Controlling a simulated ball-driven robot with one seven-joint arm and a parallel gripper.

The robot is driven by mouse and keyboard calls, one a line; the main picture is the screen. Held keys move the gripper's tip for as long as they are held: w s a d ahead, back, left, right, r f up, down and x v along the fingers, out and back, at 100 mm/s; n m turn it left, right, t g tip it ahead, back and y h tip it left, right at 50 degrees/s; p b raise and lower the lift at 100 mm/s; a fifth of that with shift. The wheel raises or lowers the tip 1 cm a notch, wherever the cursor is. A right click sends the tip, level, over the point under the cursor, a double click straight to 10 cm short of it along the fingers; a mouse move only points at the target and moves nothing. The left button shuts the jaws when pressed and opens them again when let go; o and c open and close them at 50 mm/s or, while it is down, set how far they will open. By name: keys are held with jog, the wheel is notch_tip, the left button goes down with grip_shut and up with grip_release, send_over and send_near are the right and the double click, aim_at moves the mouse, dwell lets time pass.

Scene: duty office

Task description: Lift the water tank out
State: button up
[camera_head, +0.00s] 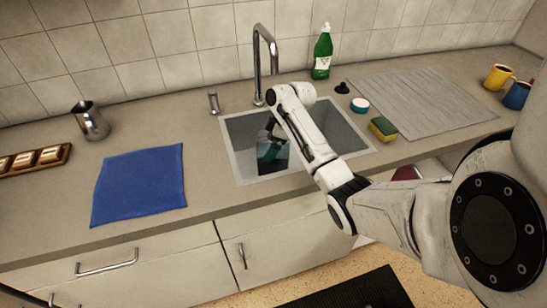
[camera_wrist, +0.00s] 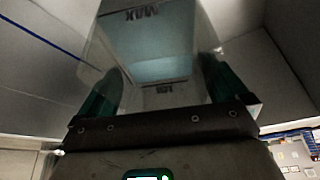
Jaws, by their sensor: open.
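The water tank (camera_head: 272,158) stands in the left part of the sink, a clear, bluish-grey container. In the wrist view the see-through tank (camera_wrist: 155,45) fills the middle, with MAX lettering near its top. My gripper (camera_head: 268,137) reaches down into the sink at the tank. In the wrist view the green fingers of my gripper (camera_wrist: 162,85) are open, one on each side of the tank. I cannot tell whether either finger touches it. My arm hides part of the sink.
The sink (camera_head: 233,160) has raised walls around the tank, and a tall faucet (camera_head: 258,65) stands behind it. A green bottle (camera_head: 322,55), white-and-teal round item (camera_head: 360,105) and sponge (camera_head: 383,129) are to the right. A blue cloth (camera_head: 140,185) lies left on the counter.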

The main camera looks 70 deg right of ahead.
jog(key=shift+f, duration=0.25)
dwell(0.4)
jog(key=shift+c, duration=0.3)
jog(key=c, duration=1.7)
jog(key=shift+o, duration=0.2)
jog(key=shift+r, duration=0.1)
